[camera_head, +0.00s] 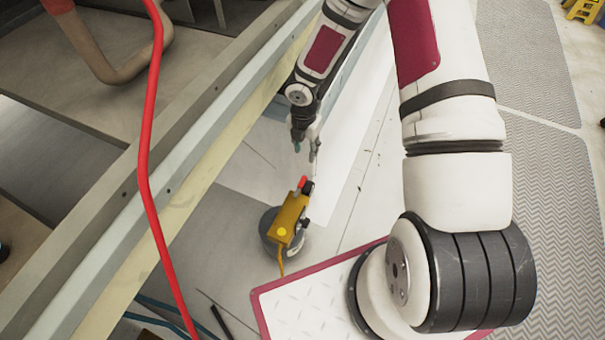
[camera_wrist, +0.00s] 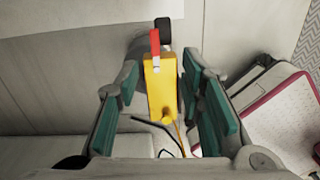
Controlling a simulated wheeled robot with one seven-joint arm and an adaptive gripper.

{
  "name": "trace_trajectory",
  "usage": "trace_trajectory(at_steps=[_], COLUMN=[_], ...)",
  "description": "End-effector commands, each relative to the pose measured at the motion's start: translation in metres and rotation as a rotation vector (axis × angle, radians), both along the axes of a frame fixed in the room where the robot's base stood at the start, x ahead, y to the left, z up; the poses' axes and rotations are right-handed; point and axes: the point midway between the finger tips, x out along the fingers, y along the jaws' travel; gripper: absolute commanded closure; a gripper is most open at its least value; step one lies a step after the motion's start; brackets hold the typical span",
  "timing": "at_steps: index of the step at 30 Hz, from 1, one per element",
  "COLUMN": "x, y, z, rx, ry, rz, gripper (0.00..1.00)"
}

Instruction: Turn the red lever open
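The red lever (camera_head: 303,182) sits at the upper end of a yellow box-shaped unit (camera_head: 290,216). In the wrist view the red lever (camera_wrist: 155,48), with a pale lower end, lies roughly along the long axis of the yellow unit (camera_wrist: 160,88). A black cylindrical end (camera_wrist: 163,29) shows beside the lever's tip. My gripper (camera_head: 305,151) is open and empty, above the lever and apart from it in the head view. In the wrist view its teal-padded fingers stand on either side of the yellow unit. I see no contact with the lever.
A grey round body (camera_head: 269,227) lies beside the yellow unit, and a yellow cable (camera_head: 281,262) runs from the unit. A red hose (camera_head: 148,190) hangs at the left, in front of a long metal rail (camera_head: 165,150). A white plate with a red border (camera_head: 300,305) lies below.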

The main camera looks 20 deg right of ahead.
Motion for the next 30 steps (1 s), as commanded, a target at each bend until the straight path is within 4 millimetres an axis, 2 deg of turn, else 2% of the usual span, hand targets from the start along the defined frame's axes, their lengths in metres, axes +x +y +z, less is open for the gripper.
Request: trace_trajectory(at_steps=[4, 11, 24, 30], x=[-0.003, -0.003, -0.003, -0.003], y=[0.01, 0.012, 0.012, 0.012], z=[-0.014, -0.038, -0.122, -0.146], rx=[0.04, 0.045, 0.044, 0.043], ry=[0.005, 0.006, 0.007, 0.005], rz=[0.059, 0.067, 0.066, 0.066], gripper=[0.65, 0.65, 0.65, 0.65])
